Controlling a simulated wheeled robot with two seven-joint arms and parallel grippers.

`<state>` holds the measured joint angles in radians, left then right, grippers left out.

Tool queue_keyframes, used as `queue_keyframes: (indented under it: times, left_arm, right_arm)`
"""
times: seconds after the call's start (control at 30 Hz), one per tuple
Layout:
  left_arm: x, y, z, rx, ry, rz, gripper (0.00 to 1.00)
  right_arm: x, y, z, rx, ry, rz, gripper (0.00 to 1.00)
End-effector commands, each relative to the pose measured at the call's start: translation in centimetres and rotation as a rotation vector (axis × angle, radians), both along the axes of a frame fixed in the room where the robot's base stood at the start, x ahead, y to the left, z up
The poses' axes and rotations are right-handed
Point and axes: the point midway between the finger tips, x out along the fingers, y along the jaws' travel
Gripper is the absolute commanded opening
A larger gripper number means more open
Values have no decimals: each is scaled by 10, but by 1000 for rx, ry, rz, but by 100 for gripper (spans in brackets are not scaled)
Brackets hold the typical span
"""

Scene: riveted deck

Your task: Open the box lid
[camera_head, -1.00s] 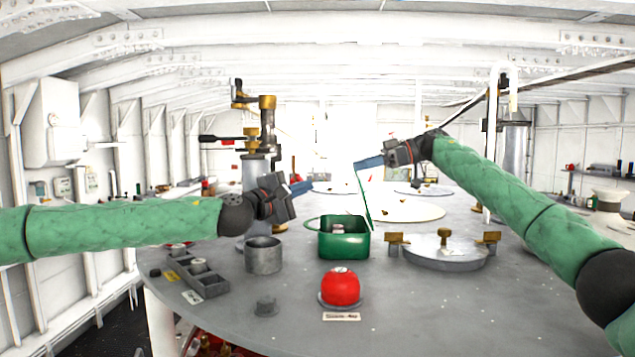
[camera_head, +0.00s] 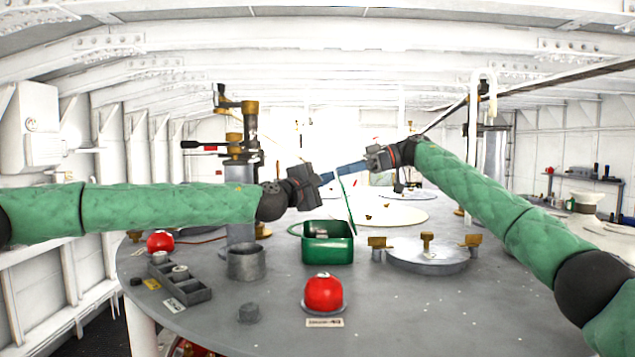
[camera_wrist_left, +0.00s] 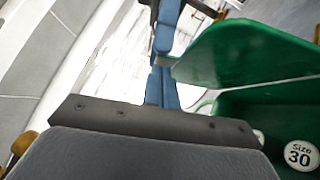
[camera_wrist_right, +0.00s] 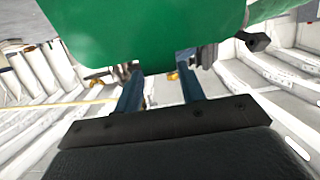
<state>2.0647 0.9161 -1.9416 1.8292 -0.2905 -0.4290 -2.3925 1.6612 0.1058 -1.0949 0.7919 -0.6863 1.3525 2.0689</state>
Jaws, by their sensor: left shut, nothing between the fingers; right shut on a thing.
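The green box (camera_head: 328,250) stands on the grey round table with its lid (camera_head: 346,205) raised steeply, seen nearly edge-on. My right gripper (camera_head: 350,168) is at the lid's upper edge, shut on the lid; in the right wrist view the lid (camera_wrist_right: 140,35) covers its fingertips. My left gripper (camera_head: 327,178) is shut and empty, left of the lid's upper part. In the left wrist view its blue fingers (camera_wrist_left: 163,65) lie close beside the lid (camera_wrist_left: 245,55); I cannot tell if they touch. A round "Size 30" label (camera_wrist_left: 299,155) shows inside the box.
A red dome (camera_head: 323,293) stands in front of the box. A grey cup (camera_head: 246,262) and a compartment tray (camera_head: 182,280) are to the left. A round metal cover (camera_head: 427,256) with brass knobs is to the right. A brass-and-grey fixture (camera_head: 240,150) rises behind at left.

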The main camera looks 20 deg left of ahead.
Motion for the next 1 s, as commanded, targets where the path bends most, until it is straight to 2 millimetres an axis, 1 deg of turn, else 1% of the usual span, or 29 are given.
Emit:
queue_keyframes:
  times: [0.03,0.33,0.43,0.57,0.83,0.87,0.93,0.97,1.0]
  left_arm:
    - [0,-1,0,0,0,0,0]
    - [0,-1,0,0,0,0,0]
    - [1,-6,2,1,-1,-1,0]
    - [4,-18,6,0,-1,-3,0]
    - [3,-21,8,1,-3,-8,0]
    - [3,-22,8,1,-3,-8,0]
    - [3,-21,8,1,-3,-8,0]
    - [3,-21,8,1,-2,-7,0]
    - [3,-21,8,1,-2,-7,0]
  right_arm:
    - [0,0,-2,-3,2,0,0]
    - [0,0,-2,-3,2,0,0]
    - [0,0,-2,-3,2,0,0]
    - [-1,1,-3,-2,1,3,0]
    - [-3,5,-3,-4,1,8,0]
    - [-3,6,-3,-4,1,8,46]
    - [-3,5,-3,-3,1,8,60]
    - [-3,5,-3,-3,1,7,62]
    - [-3,5,-2,-3,1,7,62]
